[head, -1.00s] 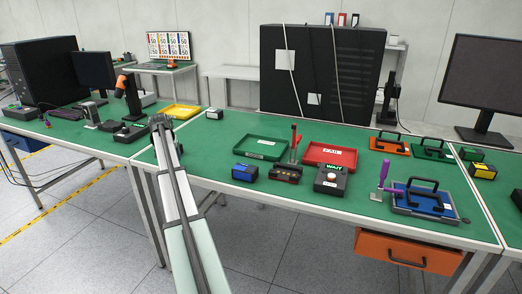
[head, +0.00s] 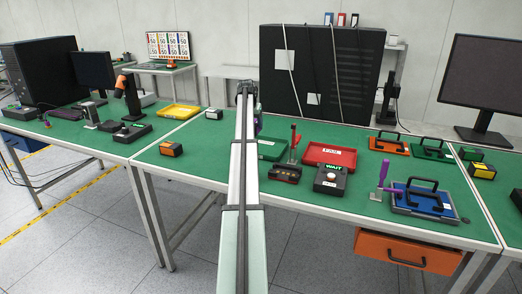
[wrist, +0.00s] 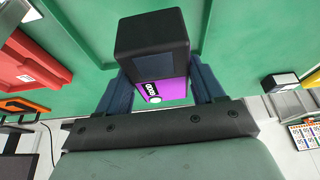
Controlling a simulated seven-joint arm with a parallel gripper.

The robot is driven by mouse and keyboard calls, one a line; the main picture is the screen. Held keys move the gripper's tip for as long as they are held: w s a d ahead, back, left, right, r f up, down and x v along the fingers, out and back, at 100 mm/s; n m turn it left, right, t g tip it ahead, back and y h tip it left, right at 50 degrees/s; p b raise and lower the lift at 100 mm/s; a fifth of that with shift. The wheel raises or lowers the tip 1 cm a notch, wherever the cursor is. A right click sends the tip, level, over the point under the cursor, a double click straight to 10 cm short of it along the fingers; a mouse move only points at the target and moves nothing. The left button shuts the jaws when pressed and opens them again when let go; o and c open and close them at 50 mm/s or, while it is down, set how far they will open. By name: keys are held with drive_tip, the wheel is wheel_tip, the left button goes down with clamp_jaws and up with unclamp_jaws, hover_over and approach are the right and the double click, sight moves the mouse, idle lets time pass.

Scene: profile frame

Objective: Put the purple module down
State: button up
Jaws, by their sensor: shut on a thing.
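The purple module (wrist: 168,85), with a black end block, is held between the two dark blue fingers of my gripper (wrist: 162,88) in the wrist view. In the head view only a small purple part of it (head: 259,123) shows beside my arm's end, near the back of the green tray (head: 273,150). My arm covers the tray's left part. My gripper is shut on the module. I cannot tell how high the module is above the surface below it.
A red tray (head: 330,155) stands right of the green tray. An orange-and-black module (head: 171,149) lies left of my arm. A yellow tray (head: 180,111) is further back. Green mat around the orange-and-black module is clear.

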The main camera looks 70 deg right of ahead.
sight(257, 125)
drive_tip(key=shift+s+d+r, duration=0.15)
drive_tip(key=shift+s+d, duration=0.3)
drive_tip(key=shift+s, duration=0.2)
drive_tip(key=shift+s+d+r, duration=0.15)
drive_tip(key=shift+s+d, duration=0.3)
drive_tip(key=shift+s, duration=0.15)
drive_tip(key=shift+m, duration=0.3)
drive_tip(key=shift+s+d+f, duration=0.1)
drive_tip(key=shift+s+f, duration=0.05)
drive_tip(key=shift+f, duration=2.35)
drive_tip(key=shift+s+d+f, duration=0.1)
drive_tip(key=shift+s+f, duration=0.05)
drive_tip(key=shift+f, duration=2.3)
drive_tip(key=shift+f, duration=0.1)
drive_tip(key=o, duration=1.3)
drive_tip(key=shift+c, duration=0.2)
drive_tip(key=v, duration=1.2)
drive_tip(key=shift+w, duration=0.1)
drive_tip(key=shift+w, duration=0.1)
